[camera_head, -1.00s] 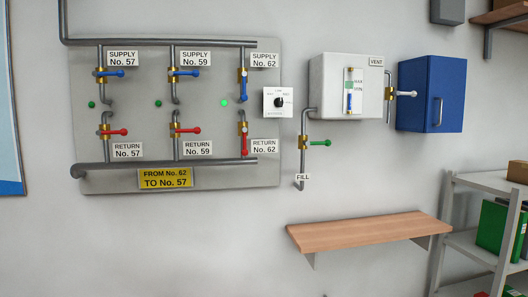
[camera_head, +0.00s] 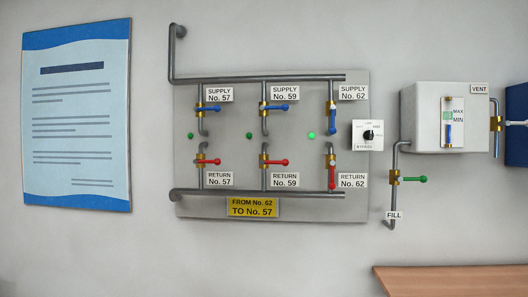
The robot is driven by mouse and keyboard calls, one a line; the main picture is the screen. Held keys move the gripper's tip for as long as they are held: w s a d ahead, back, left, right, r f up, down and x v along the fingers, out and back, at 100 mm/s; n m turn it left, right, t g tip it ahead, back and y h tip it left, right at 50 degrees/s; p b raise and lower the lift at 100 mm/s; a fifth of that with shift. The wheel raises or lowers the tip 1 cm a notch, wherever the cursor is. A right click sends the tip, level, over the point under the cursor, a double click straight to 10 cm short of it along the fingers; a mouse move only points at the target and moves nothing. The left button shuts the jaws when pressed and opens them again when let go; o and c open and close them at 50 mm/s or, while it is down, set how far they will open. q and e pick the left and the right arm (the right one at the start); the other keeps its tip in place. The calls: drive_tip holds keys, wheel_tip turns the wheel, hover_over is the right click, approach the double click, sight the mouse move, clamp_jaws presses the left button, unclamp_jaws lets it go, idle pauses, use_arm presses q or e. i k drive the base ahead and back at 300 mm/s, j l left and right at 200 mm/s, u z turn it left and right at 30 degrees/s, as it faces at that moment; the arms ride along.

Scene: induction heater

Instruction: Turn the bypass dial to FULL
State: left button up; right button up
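The bypass dial (camera_head: 368,135) is a black knob on a small white square plate, right of the grey pipe panel. Small position labels ring the knob, and the word BYPASS stands below it. The labels are too small to read surely, and I cannot tell which one the knob points at. Neither of my grippers is in view.
The panel (camera_head: 300,208) carries supply valves with blue handles and return valves with red handles. Right of the dial are the fill valve (camera_head: 396,179), a white tank (camera_head: 424,110) and a blue cabinet (camera_head: 518,130). A wooden shelf (camera_head: 450,281) juts out at lower right.

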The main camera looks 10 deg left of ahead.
sight(368, 134)
drive_tip(key=i+j, duration=0.45)
drive_tip(key=i, duration=0.15)
drive_tip(key=i+j+z, duration=0.1)
drive_tip(key=i+j, duration=0.35)
drive_tip(key=i, duration=0.15)
